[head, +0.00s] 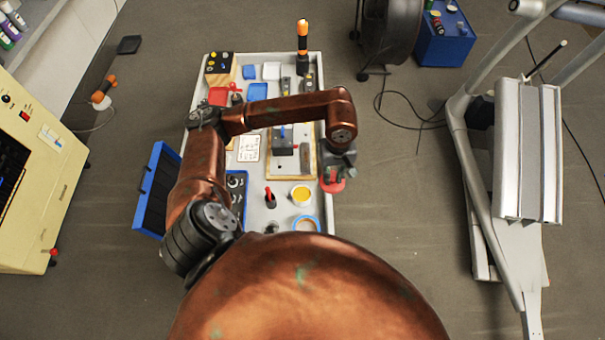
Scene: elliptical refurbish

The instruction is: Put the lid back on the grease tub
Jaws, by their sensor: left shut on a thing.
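The grease tub (301,195) stands open near the front right of the workbench top, a small white round tub with yellow grease showing. My left gripper (334,176) is up and to the right of the tub, by the bench's right edge. It is shut on a red round piece that looks like the lid (333,186), held apart from the tub. The gripper covers part of the lid. My right gripper is not in view.
A blue ring (306,224) lies just below the tub, and a red-and-black item (270,197) stands to its left. A tray with a grey device (284,160) lies behind. An exercise machine (520,150) stands far right, with open floor between.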

